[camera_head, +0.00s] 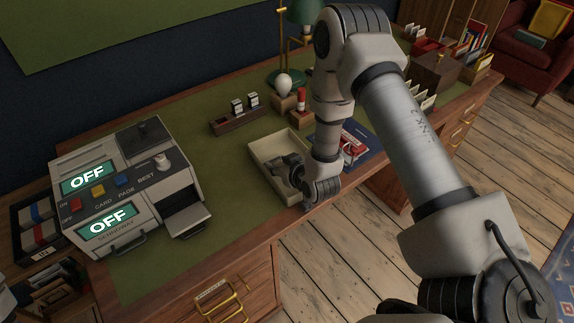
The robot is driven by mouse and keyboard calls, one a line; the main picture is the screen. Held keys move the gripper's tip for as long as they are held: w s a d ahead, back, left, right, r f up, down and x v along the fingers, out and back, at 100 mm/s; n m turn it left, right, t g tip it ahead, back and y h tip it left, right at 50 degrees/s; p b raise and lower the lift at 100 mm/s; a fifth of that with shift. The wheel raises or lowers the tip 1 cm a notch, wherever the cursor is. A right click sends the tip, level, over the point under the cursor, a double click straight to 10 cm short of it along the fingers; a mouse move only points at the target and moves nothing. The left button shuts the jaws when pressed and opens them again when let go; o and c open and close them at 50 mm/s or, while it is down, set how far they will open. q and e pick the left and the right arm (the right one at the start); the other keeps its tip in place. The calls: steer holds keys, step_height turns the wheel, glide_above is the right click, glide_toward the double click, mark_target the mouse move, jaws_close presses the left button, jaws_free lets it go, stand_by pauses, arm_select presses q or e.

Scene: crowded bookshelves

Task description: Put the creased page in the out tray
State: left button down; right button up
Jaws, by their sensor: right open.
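My right arm comes in from the right and reaches down to a shallow cream tray (255,154) on the desk's green top. My right gripper (279,166) is open over the tray, its fingers pointing left and low inside the rim. The wrist and forearm hide the tray's right side. I cannot make out a creased page; any sheet in the tray is hidden or blends with its pale floor. I cannot tell from a label whether this is the out tray.
A scanner-like machine (130,185) with two OFF displays stands at left. A wooden holder (238,121), light bulb (283,84) and green lamp (304,18) stand behind the tray. A red-and-white item (353,143) lies on a blue mat at right. Green desktop is free between machine and tray.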

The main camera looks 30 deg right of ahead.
steer(key=v, duration=1.1)
steer(key=shift+s+r, duration=0.15)
steer(key=shift+s, duration=0.2)
